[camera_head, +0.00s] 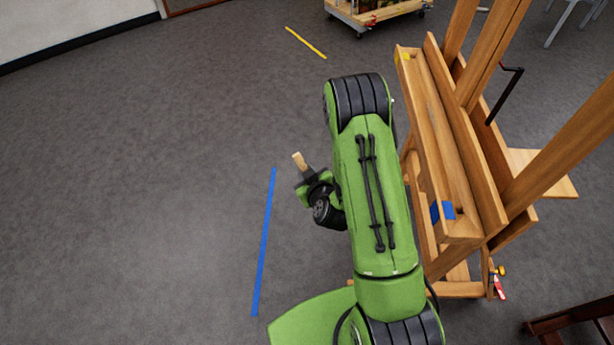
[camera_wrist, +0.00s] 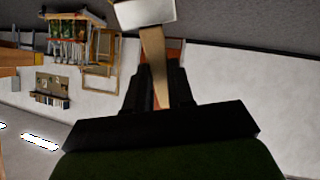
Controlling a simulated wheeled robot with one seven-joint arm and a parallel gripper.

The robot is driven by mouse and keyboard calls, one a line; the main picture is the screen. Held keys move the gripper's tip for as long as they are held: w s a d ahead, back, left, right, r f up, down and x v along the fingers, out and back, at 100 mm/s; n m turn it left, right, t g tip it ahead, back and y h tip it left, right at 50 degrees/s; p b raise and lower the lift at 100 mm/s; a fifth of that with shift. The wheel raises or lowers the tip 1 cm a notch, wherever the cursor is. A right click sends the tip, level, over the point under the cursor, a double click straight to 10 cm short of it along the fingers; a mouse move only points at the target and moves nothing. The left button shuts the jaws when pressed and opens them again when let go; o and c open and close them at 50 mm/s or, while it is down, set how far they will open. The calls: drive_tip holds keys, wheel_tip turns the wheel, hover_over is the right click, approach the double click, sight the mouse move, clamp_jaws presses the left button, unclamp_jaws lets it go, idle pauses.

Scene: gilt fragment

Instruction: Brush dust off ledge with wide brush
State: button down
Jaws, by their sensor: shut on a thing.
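My gripper (camera_head: 314,184) is shut on the wide brush (camera_head: 299,160) over open floor, left of the easel and apart from it. In the wrist view the brush (camera_wrist: 153,50) has a tan wooden handle between the dark fingers, and a pale, broad end at the top edge of the picture. The wooden ledge (camera_head: 440,135) is the easel's long tray at the right of the head view. It bears a yellow mark at its far end and a blue mark at its near end. A faint greyish patch, possibly dust, shows along it.
The easel (camera_head: 560,150) with its uprights and a dark crank stands at the right. Blue tape (camera_head: 265,240) and yellow tape (camera_head: 305,42) lie on the grey floor. A wheeled cart (camera_head: 375,14) stands at the back. The floor at left is clear.

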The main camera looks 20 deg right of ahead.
drive_tip(key=shift+w+d+r, duration=0.15)
drive_tip(key=shift+w+r, duration=0.05)
drive_tip(key=shift+w, duration=0.1)
drive_tip(key=w+d+r+m+t+h+b, duration=0.1)
drive_tip(key=w+d+r+m+h+b, duration=0.2)
drive_tip(key=d, duration=0.6)
drive_tip(key=w+d+r+m+t, duration=0.1)
drive_tip(key=w+d+r+t, duration=0.1)
drive_tip(key=w+d+r, duration=0.5)
drive_tip(key=s+d+r+m+t+h+b, duration=0.1)
drive_tip(key=s+d+r, duration=0.35)
drive_tip(key=d, duration=0.25)
drive_tip(key=s+d+r+t+h+b, duration=0.1)
drive_tip(key=s+d+r, duration=0.2)
drive_tip(key=d+r, duration=0.3)
drive_tip(key=s+d+r+m+h+b, duration=0.1)
drive_tip(key=s+d+r, duration=0.3)
drive_tip(key=d, duration=0.5)
wheel_tip(320, 180, down, 9)
drive_tip(key=b, duration=0.6)
drive_tip(key=shift+w+f+b, duration=0.2)
drive_tip(key=shift+w+b, duration=0.1)
drive_tip(key=shift+a+f+b, duration=0.1)
drive_tip(key=shift+f+b, duration=0.25)
drive_tip(key=shift+b, duration=0.1)
